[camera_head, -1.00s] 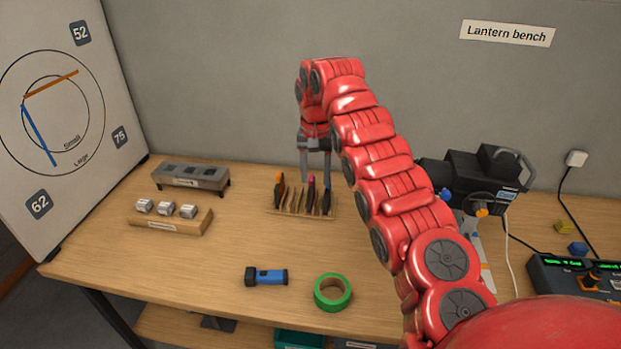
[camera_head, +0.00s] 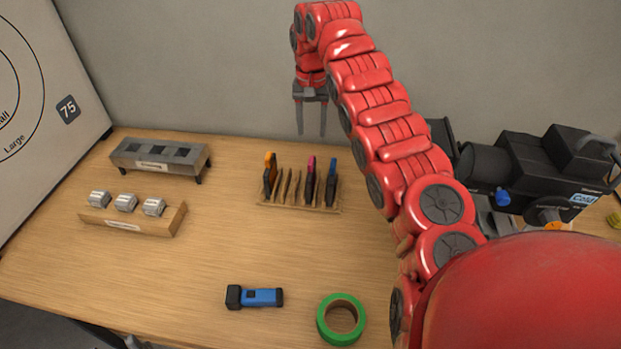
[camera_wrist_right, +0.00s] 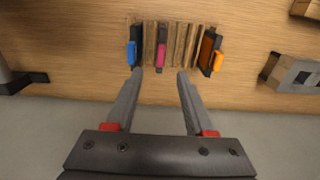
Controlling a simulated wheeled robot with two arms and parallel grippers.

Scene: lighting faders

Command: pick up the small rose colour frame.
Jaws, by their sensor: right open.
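The small rose colour frame (camera_head: 310,178) stands upright in a slotted wooden rack (camera_head: 268,204), its pink tab up, between an orange-tabbed frame (camera_head: 270,174) on the left and a blue-tabbed frame (camera_head: 332,181) on the right. In the right wrist view the rose frame (camera_wrist_right: 161,50) shows ahead of the fingertips, between their lines. My right gripper (camera_head: 311,133) is open and empty, pointing down, above and apart from the rack. It also shows in the right wrist view (camera_wrist_right: 160,72). My left gripper is not in view.
A grey slotted stand (camera_head: 160,157) and a wooden block with metal cubes (camera_head: 140,218) stand left. A blue flashlight (camera_head: 256,297) and green tape roll (camera_head: 341,320) lie in front. A black lamp (camera_head: 530,170) stands right. The bench between rack and flashlight is clear.

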